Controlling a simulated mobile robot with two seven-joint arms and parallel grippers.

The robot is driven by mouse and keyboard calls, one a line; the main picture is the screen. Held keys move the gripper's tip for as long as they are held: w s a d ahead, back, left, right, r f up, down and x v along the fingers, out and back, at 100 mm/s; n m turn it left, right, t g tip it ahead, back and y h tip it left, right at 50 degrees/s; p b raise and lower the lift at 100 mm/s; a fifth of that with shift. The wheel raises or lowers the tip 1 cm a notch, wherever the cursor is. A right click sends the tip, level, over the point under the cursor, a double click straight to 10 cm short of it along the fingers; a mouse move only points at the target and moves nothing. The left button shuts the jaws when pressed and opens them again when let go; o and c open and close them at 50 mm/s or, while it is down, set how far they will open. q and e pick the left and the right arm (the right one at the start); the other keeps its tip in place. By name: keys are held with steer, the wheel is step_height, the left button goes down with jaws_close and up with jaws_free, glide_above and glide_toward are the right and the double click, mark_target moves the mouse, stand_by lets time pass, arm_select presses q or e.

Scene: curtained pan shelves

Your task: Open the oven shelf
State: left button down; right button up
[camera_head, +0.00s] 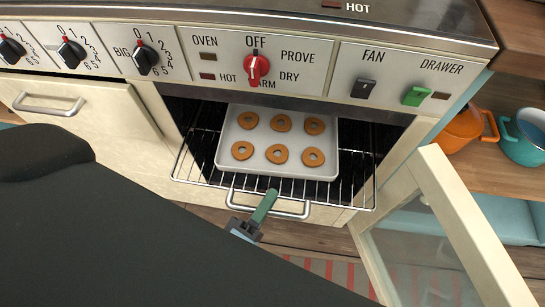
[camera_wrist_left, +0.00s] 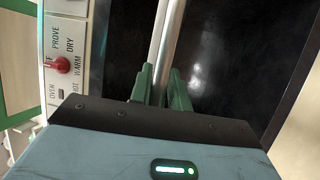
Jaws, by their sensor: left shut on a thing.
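The oven shelf is a wire rack (camera_head: 357,180) at the oven opening, reaching out past its front edge. A pale tray (camera_head: 226,150) with several ring-shaped biscuits (camera_head: 277,154) lies on it. A silver bar handle (camera_head: 293,213) shows at the rack's front; I cannot tell whether it joins the rack or the panel below. My left gripper (camera_head: 265,204) is shut on this handle. In the left wrist view its green fingers (camera_wrist_left: 160,85) close around the silver bar (camera_wrist_left: 169,40), with a dark surface behind. My right gripper is not in view.
The glazed oven door (camera_head: 440,215) stands open at the right. The control panel with a red knob (camera_head: 257,67) and switches is above. Orange (camera_head: 462,130) and teal (camera_head: 522,138) pots sit on a wooden shelf at the right. A closed handled panel (camera_head: 90,125) is at the left.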

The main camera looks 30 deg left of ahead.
arm_select(q)
steer(key=shift+s+d+r, duration=0.1)
steer(key=shift+s+d, duration=0.15)
steer(key=shift+s, duration=0.55)
steer(key=shift+s+d+r, duration=0.15)
steer(key=shift+s+d, duration=0.05)
steer(key=shift+s, duration=0.55)
steer(key=shift+s+d+r, duration=0.1)
steer(key=shift+s+d, duration=0.15)
steer(key=shift+s, duration=0.55)
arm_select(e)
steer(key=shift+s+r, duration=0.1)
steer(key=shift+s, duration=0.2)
arm_select(q)
steer(key=c, duration=1.4)
jaws_free()
steer(key=shift+c, duration=0.2)
steer(key=shift+f, duration=0.15)
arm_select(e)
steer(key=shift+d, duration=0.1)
arm_select(q)
steer(key=shift+s, duration=0.15)
steer(key=s+f, duration=0.1)
steer(key=s, duration=0.6)
steer(key=shift+s+a+f, duration=0.15)
steer(key=shift+s+a, duration=0.1)
steer(key=shift+a, duration=0.2)
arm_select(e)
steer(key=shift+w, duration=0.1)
